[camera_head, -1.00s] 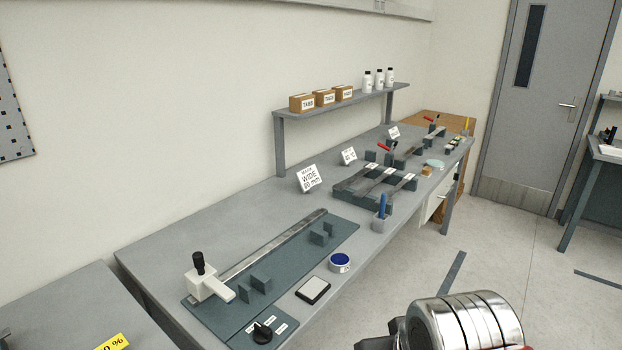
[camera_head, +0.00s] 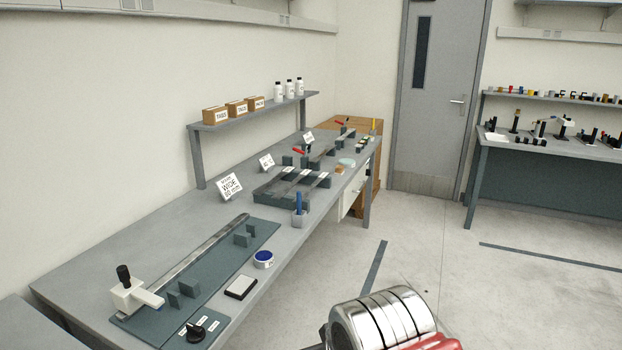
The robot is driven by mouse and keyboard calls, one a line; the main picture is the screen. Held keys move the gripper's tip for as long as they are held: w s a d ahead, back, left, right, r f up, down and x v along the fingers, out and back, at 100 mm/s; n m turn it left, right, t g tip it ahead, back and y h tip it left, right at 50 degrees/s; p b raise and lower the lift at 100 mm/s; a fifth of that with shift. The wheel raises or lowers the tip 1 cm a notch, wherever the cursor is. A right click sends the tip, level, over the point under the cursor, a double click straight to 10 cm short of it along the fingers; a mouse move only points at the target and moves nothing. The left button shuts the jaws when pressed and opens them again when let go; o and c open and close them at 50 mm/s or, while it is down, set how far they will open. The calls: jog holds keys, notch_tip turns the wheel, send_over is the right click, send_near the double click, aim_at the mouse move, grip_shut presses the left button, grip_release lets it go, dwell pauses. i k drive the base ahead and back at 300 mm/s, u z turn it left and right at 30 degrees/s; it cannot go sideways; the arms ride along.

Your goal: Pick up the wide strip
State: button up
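Several flat strips (camera_head: 283,182) lie across a dark rack (camera_head: 262,192) in the middle of the grey bench, behind a blue pen in a cup. A sign reading "WIDE" (camera_head: 229,187) leans on the bench just left of the rack. I cannot tell at this size which strip is the wide one. A long metal bar (camera_head: 200,248) lies on a dark green plate at the near end. My arm's silver cylindrical part shows at the bottom, over the floor and apart from the bench. My gripper's fingers are not in view.
The grey bench (camera_head: 110,238) runs along the left wall. A shelf (camera_head: 255,115) above it holds boxes and white bottles. A blue-topped tin (camera_head: 263,259) and a white pad (camera_head: 241,287) sit near its front edge. The floor (camera_head: 450,270) to the right is clear. Another bench (camera_head: 550,150) stands far right.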

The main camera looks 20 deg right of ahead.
aim_at(259, 192)
jog(key=k, duration=0.35)
jog(key=z, duration=0.7)
jog(key=i, duration=0.95)
jog(key=z, duration=0.6)
jog(key=i, duration=1.35)
jog(key=u, duration=0.9)
jog(key=i, duration=0.45)
jog(key=u, duration=0.4)
